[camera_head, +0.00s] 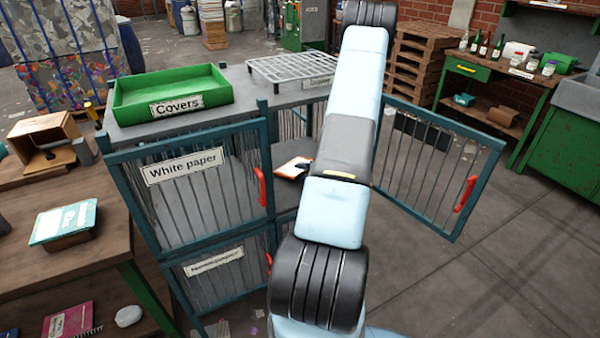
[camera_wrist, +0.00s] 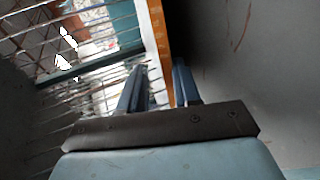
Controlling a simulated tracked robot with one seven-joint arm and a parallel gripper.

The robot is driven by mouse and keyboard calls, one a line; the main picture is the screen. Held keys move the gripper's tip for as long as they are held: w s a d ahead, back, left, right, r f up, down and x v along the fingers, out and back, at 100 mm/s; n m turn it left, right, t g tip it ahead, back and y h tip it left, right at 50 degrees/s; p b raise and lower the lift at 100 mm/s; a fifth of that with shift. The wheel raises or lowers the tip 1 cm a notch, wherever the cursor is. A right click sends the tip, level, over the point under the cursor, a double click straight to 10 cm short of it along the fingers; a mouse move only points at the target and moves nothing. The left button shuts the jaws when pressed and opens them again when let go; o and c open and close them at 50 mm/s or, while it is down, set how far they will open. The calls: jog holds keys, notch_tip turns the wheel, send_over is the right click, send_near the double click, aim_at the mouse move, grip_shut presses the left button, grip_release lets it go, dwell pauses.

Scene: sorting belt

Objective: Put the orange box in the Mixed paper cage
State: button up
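The orange box (camera_wrist: 155,35) shows in the wrist view as a narrow orange face with a white side, running up between the two fingers. My gripper (camera_wrist: 160,82) appears shut on it, with a finger against each side. In the head view the orange-and-white box (camera_head: 290,166) shows partly inside an open upper cage, left of my arm. My arm hides the gripper and much of this cage there. The cage's door (camera_head: 432,170) is swung open to the right, its sign seen from behind. No Mixed paper label is readable.
The shut White paper cage (camera_head: 215,190) stands left of the open one, with another labelled cage below. A green Covers tray (camera_head: 172,104) and a white wire rack (camera_head: 290,66) sit on top. A wooden table (camera_head: 75,255) is at left. Floor at right is clear.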

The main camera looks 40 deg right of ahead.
jog(key=shift+v, duration=3.95)
jog(key=shift+r, duration=0.1)
notch_tip(320, 180, up, 7)
jog(key=s, duration=0.2)
jog(key=shift+s, duration=0.4)
jog(key=shift+d, duration=0.1)
